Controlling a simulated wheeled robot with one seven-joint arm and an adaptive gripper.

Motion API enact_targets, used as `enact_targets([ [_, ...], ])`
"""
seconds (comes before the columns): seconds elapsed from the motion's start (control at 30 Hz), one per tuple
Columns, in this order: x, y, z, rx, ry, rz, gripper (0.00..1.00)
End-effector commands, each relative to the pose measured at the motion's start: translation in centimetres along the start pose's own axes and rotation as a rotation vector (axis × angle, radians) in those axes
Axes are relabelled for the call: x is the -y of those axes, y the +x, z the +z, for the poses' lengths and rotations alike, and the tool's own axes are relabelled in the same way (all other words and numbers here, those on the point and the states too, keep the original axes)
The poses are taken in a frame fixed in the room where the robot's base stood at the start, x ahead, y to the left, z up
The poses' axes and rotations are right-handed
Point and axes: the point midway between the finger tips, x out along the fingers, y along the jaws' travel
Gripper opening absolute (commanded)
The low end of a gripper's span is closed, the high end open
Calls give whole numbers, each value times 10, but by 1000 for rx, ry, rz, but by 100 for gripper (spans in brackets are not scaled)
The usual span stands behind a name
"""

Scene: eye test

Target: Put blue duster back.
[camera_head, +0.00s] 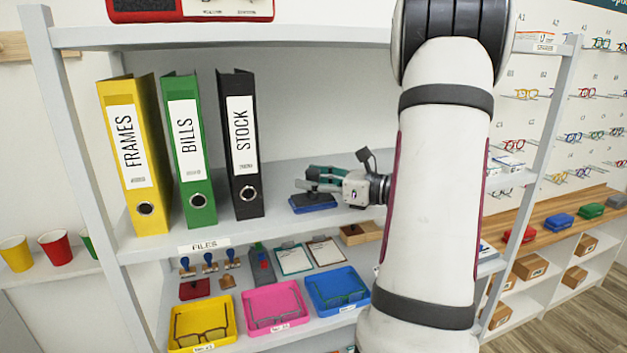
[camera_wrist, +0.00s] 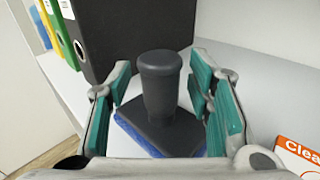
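The blue duster (camera_head: 314,204) sits on the middle shelf, right of the black STOCK binder. In the wrist view the duster (camera_wrist: 160,122) shows an upright dark grey handle, a dark grey plate and a blue pad beneath. My gripper (camera_head: 310,182) is at the duster. In the wrist view my gripper (camera_wrist: 160,88) has its teal-padded fingers on either side of the handle, with visible gaps on both sides. It is open and holds nothing. The pad's near edge is partly hidden by my gripper.
Yellow (camera_head: 132,155), green (camera_head: 190,150) and black (camera_head: 240,145) binders stand left of the duster on the shelf (camera_head: 150,245). An orange-and-white card (camera_wrist: 298,155) reading "Clea" is at lower right in the wrist view. Trays with glasses (camera_head: 274,306) and stamps (camera_head: 209,262) are on the shelf below.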

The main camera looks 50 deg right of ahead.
Motion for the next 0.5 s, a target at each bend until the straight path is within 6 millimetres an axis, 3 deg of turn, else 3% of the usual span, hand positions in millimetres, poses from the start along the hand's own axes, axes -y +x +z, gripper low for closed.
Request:
enact_targets([
  [0.27, 1, -7, 2, -1, -1, -3, 47],
  [0.5, 2, -50, 2, 0, -1, -6, 47],
])
